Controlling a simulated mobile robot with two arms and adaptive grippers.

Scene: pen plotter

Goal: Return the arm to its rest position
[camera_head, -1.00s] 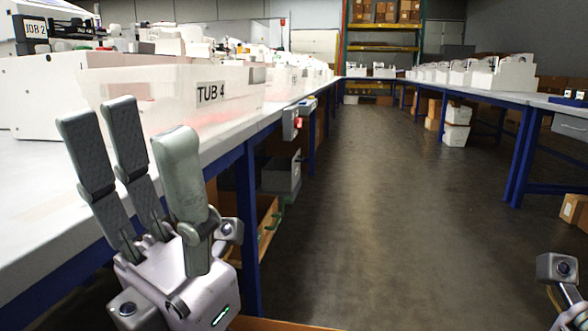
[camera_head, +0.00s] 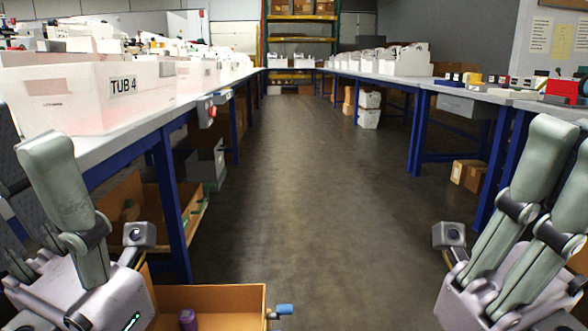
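My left gripper (camera_head: 40,165) stands at the lower left with its grey fingers pointing up and spread apart. It is open and empty, in front of the left table's edge; part of it runs off the left side of the picture. My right gripper (camera_head: 566,150) stands at the lower right with its fingers pointing up. No object shows in it, and its right part is cut off by the picture edge. Both grippers are held up near my body, on either side of the aisle.
A white bin marked TUB 4 (camera_head: 90,95) stands on the left table (camera_head: 105,150). An open orange-brown box (camera_head: 225,299) with a purple item (camera_head: 187,319) is low in front. The right table (camera_head: 450,89) bears white bins and coloured parts. The aisle floor (camera_head: 290,180) between is clear.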

